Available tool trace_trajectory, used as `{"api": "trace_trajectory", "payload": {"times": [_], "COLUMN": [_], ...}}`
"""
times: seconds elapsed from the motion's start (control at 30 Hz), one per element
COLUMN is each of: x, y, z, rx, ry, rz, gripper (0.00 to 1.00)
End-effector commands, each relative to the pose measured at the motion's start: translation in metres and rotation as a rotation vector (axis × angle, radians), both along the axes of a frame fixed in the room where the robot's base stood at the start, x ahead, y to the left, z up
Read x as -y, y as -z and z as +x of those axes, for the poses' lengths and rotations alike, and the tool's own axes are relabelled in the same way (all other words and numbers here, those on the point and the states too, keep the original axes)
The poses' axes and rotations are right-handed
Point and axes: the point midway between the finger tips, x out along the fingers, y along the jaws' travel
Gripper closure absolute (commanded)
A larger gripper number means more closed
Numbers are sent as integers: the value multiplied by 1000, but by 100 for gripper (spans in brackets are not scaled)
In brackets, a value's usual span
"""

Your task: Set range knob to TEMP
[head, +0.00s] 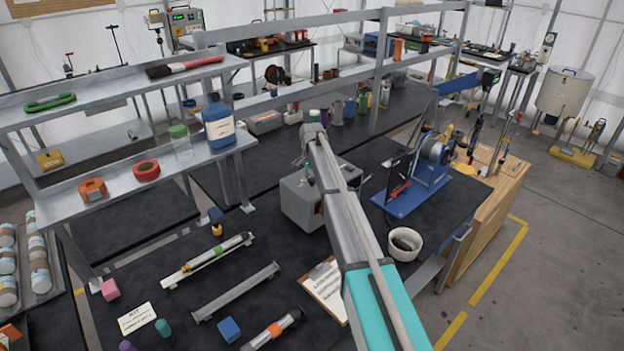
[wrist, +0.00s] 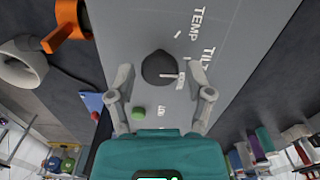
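The range knob (wrist: 158,67) is a dark round knob on a grey panel (wrist: 125,25) in the wrist view. A short white pointer mark on it points right, toward the TILT side. The label TEMP (wrist: 197,22) is printed above and right of the knob, with TILT (wrist: 208,62) below it. My gripper (wrist: 161,75) is open, one finger on each side of the knob, with visible gaps. I cannot tell its height above the panel. In the head view the grey box (head: 298,203) stands on the dark bench, partly hidden by my arm.
A green button (wrist: 138,113) sits on the panel below the knob. In the head view a blue-based reel stand (head: 415,190) and a white bowl (head: 405,243) stand right of the box. A clipboard (head: 325,285) lies in front.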

Motion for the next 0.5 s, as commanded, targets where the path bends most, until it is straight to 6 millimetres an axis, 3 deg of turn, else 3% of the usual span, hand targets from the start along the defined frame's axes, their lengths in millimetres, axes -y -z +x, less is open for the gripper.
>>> {"api": "trace_trajectory", "payload": {"times": [0.03,0.3,0.5], "x": [0,0,0], "y": [0,0,0], "z": [0,0,0], "rx": [0,0,0], "ry": [0,0,-10], "rz": [0,0,0], "gripper": [53,100,100]}}
